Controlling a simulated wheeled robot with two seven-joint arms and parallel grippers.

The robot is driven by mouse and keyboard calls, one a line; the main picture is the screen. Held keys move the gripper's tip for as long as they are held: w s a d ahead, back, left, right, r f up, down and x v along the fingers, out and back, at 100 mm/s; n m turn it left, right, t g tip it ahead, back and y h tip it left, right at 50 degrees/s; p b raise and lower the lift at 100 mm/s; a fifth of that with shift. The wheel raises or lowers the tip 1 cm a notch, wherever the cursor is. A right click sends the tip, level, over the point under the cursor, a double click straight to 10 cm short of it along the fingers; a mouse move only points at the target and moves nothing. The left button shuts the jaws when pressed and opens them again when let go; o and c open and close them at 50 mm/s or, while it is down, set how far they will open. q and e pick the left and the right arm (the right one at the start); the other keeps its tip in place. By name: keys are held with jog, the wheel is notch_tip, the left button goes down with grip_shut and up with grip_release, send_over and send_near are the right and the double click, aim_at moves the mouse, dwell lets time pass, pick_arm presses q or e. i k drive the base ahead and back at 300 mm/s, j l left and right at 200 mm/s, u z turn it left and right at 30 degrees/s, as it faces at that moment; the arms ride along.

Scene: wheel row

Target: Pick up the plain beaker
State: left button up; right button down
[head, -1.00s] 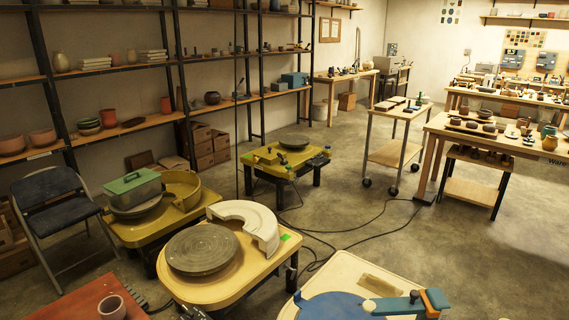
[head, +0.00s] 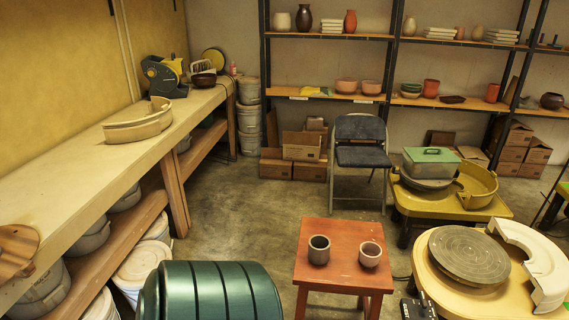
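Two small cups stand upright, a little apart, on a red-orange stool (head: 340,258) in the lower middle of the head view. The left one is a dark grey beaker (head: 319,251). The right one is a pinkish-tan beaker (head: 370,255). Both look open at the top. At this size I cannot tell for sure which of them is the plain one. Neither of my grippers shows in the view.
A dark green ribbed drum (head: 210,292) stands left of the stool. A potter's wheel (head: 468,257) with a cream splash pan (head: 530,262) stands to its right. A folding chair (head: 361,150) is behind. A long workbench (head: 70,205) runs along the left wall. Floor between is clear.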

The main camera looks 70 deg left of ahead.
aim_at(319, 245)
jog(key=u, duration=1.95)
